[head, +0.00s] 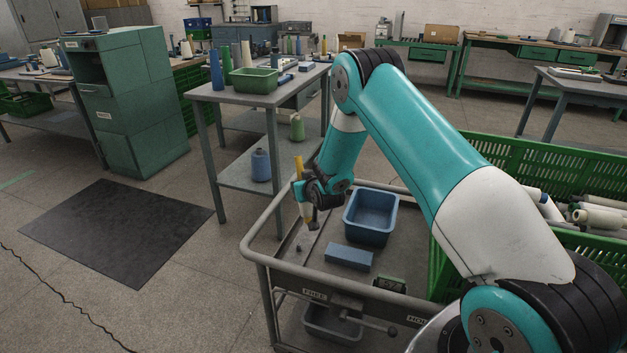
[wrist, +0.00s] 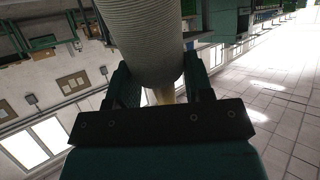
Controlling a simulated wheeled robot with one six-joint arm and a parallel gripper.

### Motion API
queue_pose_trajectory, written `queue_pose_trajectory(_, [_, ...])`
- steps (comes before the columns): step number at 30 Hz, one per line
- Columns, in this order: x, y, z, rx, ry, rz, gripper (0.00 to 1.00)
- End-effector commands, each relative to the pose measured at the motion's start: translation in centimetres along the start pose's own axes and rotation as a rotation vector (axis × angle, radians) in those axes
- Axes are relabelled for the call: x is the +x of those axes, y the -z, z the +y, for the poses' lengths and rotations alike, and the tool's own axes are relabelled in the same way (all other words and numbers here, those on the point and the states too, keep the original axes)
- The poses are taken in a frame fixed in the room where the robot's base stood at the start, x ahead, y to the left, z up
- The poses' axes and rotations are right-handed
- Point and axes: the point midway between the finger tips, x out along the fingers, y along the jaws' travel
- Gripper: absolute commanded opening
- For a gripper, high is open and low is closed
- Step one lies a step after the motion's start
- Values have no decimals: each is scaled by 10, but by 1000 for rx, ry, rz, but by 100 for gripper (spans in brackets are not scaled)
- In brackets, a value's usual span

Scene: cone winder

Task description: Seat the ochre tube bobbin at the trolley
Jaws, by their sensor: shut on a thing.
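My gripper (head: 304,193) is shut on the ochre tube bobbin (head: 299,164). The bobbin stands nearly upright, slightly tilted, above the left part of the grey trolley (head: 301,273). Its ochre tube sticks up above the fingers, and a paler part shows below them. In the wrist view the bobbin's pale ribbed body (wrist: 148,40) fills the space between the two dark fingers, with a bit of ochre behind it. A small upright peg (head: 299,248) shows on the trolley top below and left of the bobbin. The bobbin's lower end appears clear of the trolley top.
A blue bin (head: 371,216) and a blue block (head: 348,257) sit on the trolley right of the bobbin. A raised rail (head: 262,222) edges the trolley. A green crate (head: 545,165) of pale tubes stands at right. A table with a green tray (head: 254,80) stands behind.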

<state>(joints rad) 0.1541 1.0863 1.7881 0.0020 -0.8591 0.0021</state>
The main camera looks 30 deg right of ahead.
Motion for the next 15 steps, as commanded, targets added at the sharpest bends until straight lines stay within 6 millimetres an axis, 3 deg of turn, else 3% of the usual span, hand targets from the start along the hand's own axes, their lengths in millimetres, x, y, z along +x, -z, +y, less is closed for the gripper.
queue_pose_trajectory(1, [12,-2,10,6,-15,94,22])
queue_pose_trajectory(6, [28,16,36,15,-55,349,22])
queue_pose_trajectory(10, [29,22,47,17,-71,434,22])
queue_pose_trajectory(15, [32,16,48,16,-73,448,22])
